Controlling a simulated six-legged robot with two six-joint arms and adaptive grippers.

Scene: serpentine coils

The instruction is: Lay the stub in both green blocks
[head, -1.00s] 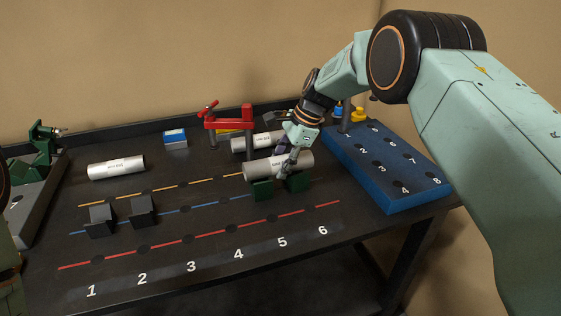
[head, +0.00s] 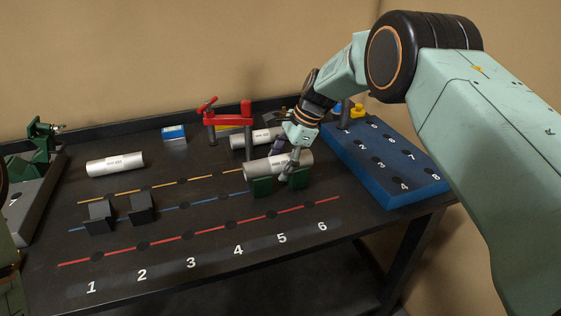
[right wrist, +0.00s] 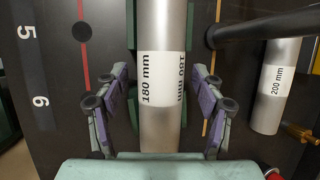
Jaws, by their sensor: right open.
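The stub (head: 262,170) is a silver-grey cylinder with a white label that reads "180 mm" in the right wrist view (right wrist: 162,78). It lies level across the two green blocks, the left one (head: 262,186) and the right one (head: 300,179), and hides their tops. My left gripper is not in view.
A second cylinder (head: 116,164) lies at the left and a 200 mm one (right wrist: 272,85) behind the stub. A red clamp (head: 228,119) stands close behind. Two black blocks (head: 143,208) sit front left. A blue numbered board (head: 385,165) is right. The front strip is clear.

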